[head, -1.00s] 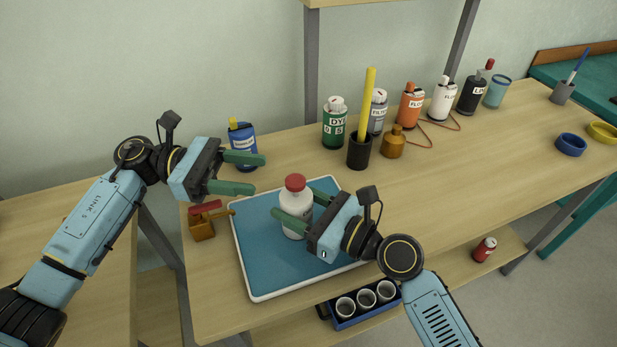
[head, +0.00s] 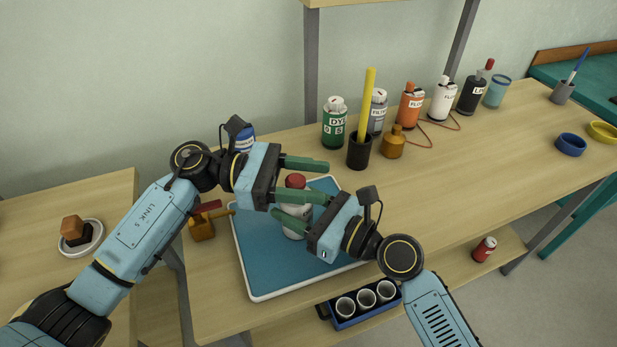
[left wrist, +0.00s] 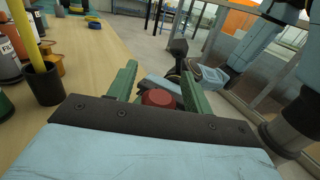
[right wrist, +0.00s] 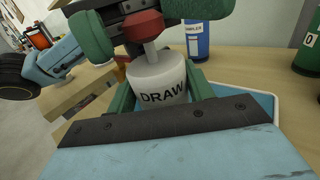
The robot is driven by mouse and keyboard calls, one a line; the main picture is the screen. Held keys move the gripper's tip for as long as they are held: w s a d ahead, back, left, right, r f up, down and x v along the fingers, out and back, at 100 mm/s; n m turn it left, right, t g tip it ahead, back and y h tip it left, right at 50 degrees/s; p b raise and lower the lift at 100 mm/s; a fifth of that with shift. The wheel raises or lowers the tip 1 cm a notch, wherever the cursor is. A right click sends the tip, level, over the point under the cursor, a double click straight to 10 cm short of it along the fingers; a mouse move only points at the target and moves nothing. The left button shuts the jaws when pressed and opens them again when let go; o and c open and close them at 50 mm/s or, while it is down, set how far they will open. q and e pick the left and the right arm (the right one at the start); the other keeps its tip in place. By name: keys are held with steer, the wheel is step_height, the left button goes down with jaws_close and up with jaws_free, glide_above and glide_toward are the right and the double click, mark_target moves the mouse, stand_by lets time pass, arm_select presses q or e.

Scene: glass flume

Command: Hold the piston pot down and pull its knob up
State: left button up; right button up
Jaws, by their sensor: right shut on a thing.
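The piston pot (head: 296,231) is a white pot with a red knob (head: 295,181) on a short grey stem. It stands upright on a blue tray with a white rim (head: 256,297). In the right wrist view the pot (right wrist: 158,80) reads "DRAW". My right gripper (head: 306,209) is shut on the pot's body, one finger on each side. My left gripper (head: 316,181) is open at knob height, its green fingers on either side of the knob. In the left wrist view the knob (left wrist: 158,97) sits between the fingers, with gaps showing.
A blue bottle (head: 245,139) stands behind my left gripper. An orange-brown block with a red part (head: 202,226) lies left of the tray. A black cup with a yellow stick (head: 359,152) and several bottles stand behind. The bench to the right is mostly clear.

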arm_select(q)
jaws_close()
steer(key=shift+r, duration=1.8)
steer(key=shift+o, duration=0.3)
jaws_free()
steer(key=v, duration=1.2)
arm_select(e)
steer(key=o, duration=1.1)
